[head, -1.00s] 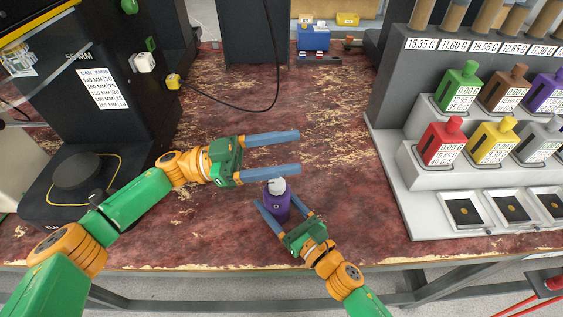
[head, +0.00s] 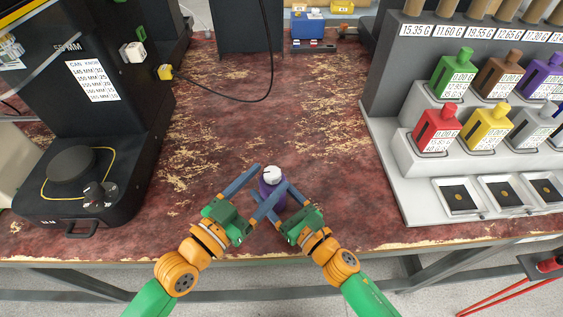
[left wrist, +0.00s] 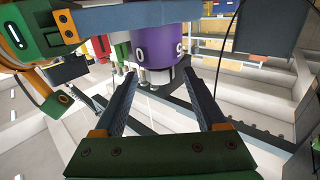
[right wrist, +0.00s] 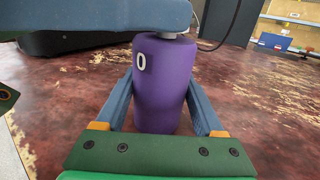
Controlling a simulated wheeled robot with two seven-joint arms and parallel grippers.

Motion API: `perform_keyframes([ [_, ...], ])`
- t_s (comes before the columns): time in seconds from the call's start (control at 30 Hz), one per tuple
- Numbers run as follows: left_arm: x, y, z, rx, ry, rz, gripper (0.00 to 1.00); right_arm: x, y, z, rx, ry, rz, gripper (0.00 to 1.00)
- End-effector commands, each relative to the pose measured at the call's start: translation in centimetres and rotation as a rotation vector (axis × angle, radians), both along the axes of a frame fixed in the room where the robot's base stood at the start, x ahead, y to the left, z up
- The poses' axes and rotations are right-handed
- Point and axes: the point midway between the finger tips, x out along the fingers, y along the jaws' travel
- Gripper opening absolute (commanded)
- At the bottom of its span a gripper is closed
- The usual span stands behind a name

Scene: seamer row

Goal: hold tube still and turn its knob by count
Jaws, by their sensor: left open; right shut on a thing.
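The purple tube (head: 271,192) stands upright near the table's front edge, with a white knob (head: 272,175) on top. My right gripper (head: 274,193) is shut on the tube, one finger on each side of it, as the right wrist view (right wrist: 164,95) shows; a "0" is printed on its side. My left gripper (head: 262,187) is open, its fingers at the left of the tube and near the knob's height. In the left wrist view the tube (left wrist: 158,47) with "0" and "9" shows beyond the open fingers. Whether the left fingers touch the knob cannot be told.
A black machine (head: 75,185) with a round plate stands at the left. A grey rack (head: 400,160) with coloured bottles and small trays stands at the right. A black cable (head: 240,98) lies at the back. The table's middle (head: 290,120) is clear.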

Motion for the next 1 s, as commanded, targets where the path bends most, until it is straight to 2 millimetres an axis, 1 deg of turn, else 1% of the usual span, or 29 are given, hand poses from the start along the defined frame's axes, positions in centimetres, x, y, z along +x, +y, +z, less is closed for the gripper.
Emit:
perform_keyframes([
  [0.03,1.1,-0.8,0.1,-0.006,-0.003,0.003,0.73,0.0,0.0,0.0,0.000,0.000,0.000,0.07],
  [0.1,2.3,-1.9,0.1,-0.005,-0.003,0.001,0.73,0.0,0.0,0.0,0.000,0.000,0.000,0.07],
  [0.23,3.9,-3.2,0.0,-0.003,-0.002,0.001,0.73,0.0,0.0,0.0,0.000,0.000,-0.001,0.07],
  [0.37,4.5,-3.8,0.0,-0.001,0.001,0.000,0.73,0.0,0.0,0.0,-0.001,0.001,0.000,0.07],
  [0.57,4.5,-3.8,0.0,-0.001,0.001,0.000,0.73,0.0,0.0,0.0,-0.001,0.001,0.000,0.07],
  [0.6,4.5,-3.8,0.0,-0.001,0.001,0.000,0.68,0.0,0.0,0.0,-0.001,0.001,0.000,0.07],
  [0.67,4.5,-3.8,0.0,-0.001,0.001,0.000,0.52,0.0,0.0,0.0,-0.001,0.001,0.000,0.07],
  [0.7,4.5,-3.8,0.0,0.000,0.000,0.000,0.41,0.0,0.0,0.0,-0.001,0.001,0.000,0.07],
  [0.77,4.5,-3.8,0.0,0.000,0.000,0.000,0.25,0.0,0.0,0.0,-0.001,0.001,0.000,0.07],
  [0.8,4.5,-3.8,0.0,-0.001,0.001,0.001,0.14,0.0,0.0,0.0,-0.001,0.001,0.000,0.07],
  [0.83,4.5,-3.8,0.0,0.000,0.000,0.001,0.06,0.0,0.0,0.0,-0.001,0.001,0.000,0.07],
  [0.87,4.5,-3.8,0.0,0.000,0.000,0.001,0.00,0.0,0.0,0.0,-0.001,0.001,0.000,0.07],
  [1.0,4.5,-3.9,0.1,0.001,-0.005,-0.013,0.00,0.0,0.0,0.0,0.000,0.001,0.000,0.08],
])
